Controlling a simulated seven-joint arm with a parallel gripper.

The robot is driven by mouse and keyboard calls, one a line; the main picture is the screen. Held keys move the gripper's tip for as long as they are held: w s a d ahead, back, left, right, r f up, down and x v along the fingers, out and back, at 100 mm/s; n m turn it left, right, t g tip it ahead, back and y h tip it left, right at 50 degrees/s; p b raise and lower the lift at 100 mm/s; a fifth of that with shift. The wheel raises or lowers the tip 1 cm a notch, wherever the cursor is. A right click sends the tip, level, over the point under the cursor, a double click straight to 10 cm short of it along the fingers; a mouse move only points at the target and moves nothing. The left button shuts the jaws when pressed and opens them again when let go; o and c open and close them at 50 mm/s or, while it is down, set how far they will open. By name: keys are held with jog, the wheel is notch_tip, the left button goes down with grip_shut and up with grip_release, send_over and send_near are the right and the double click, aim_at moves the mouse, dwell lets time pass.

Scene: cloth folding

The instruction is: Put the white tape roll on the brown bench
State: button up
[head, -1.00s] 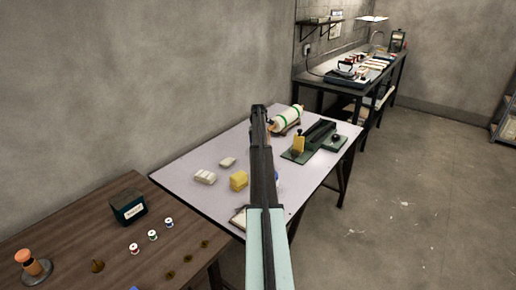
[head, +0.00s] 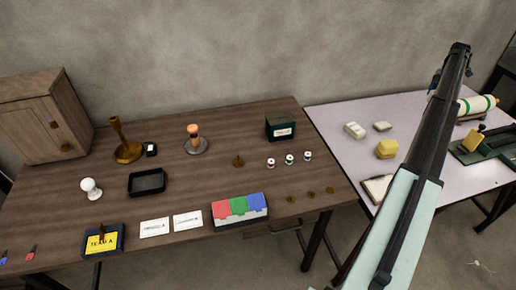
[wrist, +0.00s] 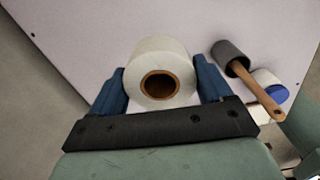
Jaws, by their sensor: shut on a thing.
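The white tape roll (wrist: 160,78), with a brown core, sits between the two blue fingers of my gripper (wrist: 162,88) in the wrist view. The fingers are shut on its sides, and a pale tabletop shows beneath it. In the head view the roll and fingers cannot be made out; my arm crosses the right side, over the pale table (head: 345,115). The brown bench (head: 215,185) fills the left and middle of the head view, left of my arm.
The bench holds a wooden cabinet (head: 42,122), black tray (head: 147,182), dark box (head: 281,127), coloured block set (head: 240,208), small spools and cards. Bare wood lies between them. In the wrist view, a wooden-handled tool (wrist: 248,80) lies right of the roll.

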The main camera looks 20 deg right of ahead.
notch_tip(320, 180, up, 8)
jog(key=f, duration=0.1)
jog(key=w+a+n, duration=0.2)
jog(key=w+a, duration=0.4)
jog(key=a, duration=0.9)
jog(key=w+a+n, duration=0.1)
jog(key=w+a, duration=0.4)
jog(key=a, duration=1)
jog(key=w+a+n, duration=0.2)
jog(key=w+a, duration=0.4)
jog(key=a, duration=0.9)
jog(key=n, duration=0.6)
send_over(231, 139)
notch_tip(231, 139, down, 4)
jog(key=shift+w+d+f, duration=0.1)
jog(key=shift+f, duration=5.35)
jog(key=shift+f, duration=0.2)
